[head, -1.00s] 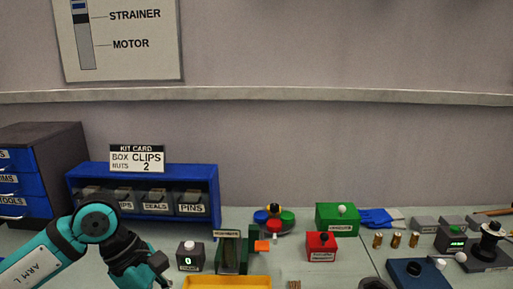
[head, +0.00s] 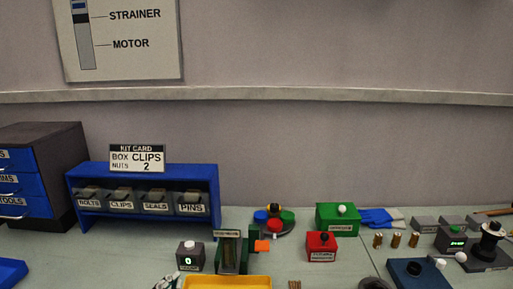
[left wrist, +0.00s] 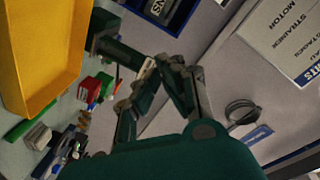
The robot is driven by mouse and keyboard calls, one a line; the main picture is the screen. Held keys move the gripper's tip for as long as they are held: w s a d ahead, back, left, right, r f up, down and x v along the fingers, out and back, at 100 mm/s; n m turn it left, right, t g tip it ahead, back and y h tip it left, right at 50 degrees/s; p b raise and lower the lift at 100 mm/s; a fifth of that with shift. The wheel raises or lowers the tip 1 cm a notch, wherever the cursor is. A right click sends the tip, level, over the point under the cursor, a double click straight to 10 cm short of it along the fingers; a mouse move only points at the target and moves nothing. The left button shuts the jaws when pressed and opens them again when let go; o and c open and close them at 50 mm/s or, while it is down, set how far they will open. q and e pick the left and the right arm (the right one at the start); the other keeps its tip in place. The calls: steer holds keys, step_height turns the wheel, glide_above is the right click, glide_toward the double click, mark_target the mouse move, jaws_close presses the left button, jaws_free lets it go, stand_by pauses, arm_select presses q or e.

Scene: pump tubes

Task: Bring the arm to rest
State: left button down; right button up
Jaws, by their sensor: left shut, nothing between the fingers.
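My left gripper (left wrist: 160,72) fills the middle of the left wrist view, its fingertips together and nothing held between them. In the head view only a small part of it (head: 166,282) shows at the bottom edge, left of the yellow tray (head: 228,283). The rest of the left arm is out of the head view. My right gripper is in neither view.
A blue rack (head: 88,226) with several labelled bins stands at the back left, next to a drawer cabinet (head: 68,150). A counter box (head: 190,257), a red box (head: 321,247) and a green box (head: 338,219) stand on the bench. Bench at the front left is mostly clear.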

arm_select(q)
steer(key=s+a+f+n+g+y, duration=0.1)
steer(key=s+a+f+n+g, duration=0.15)
steer(key=s+f+g, duration=0.35)
steer(key=s+a+f+n+g+y, duration=0.1)
steer(key=s+f+n+g, duration=0.2)
steer(key=f, duration=0.6)
steer(key=s+f+n+g, duration=0.1)
steer(key=s+f+g, duration=0.25)
steer(key=s, duration=0.45)
steer(key=s+f+n+g, duration=0.2)
steer(key=s+f, duration=0.2)
steer(key=s, duration=0.3)
step_height(320, 180, down, 31)
steer(key=s+b, duration=0.2)
steer(key=b, duration=0.2)
steer(key=s+a+f+m+g+b, duration=0.1)
steer(key=s+a+f+g+b, duration=0.1)
steer(key=s+f, duration=1.3)
step_height(320, 180, down, 3)
steer(key=shift+s+a+r+b, duration=0.1)
steer(key=shift+s+a+b, duration=0.2)
steer(key=shift+b, duration=0.15)
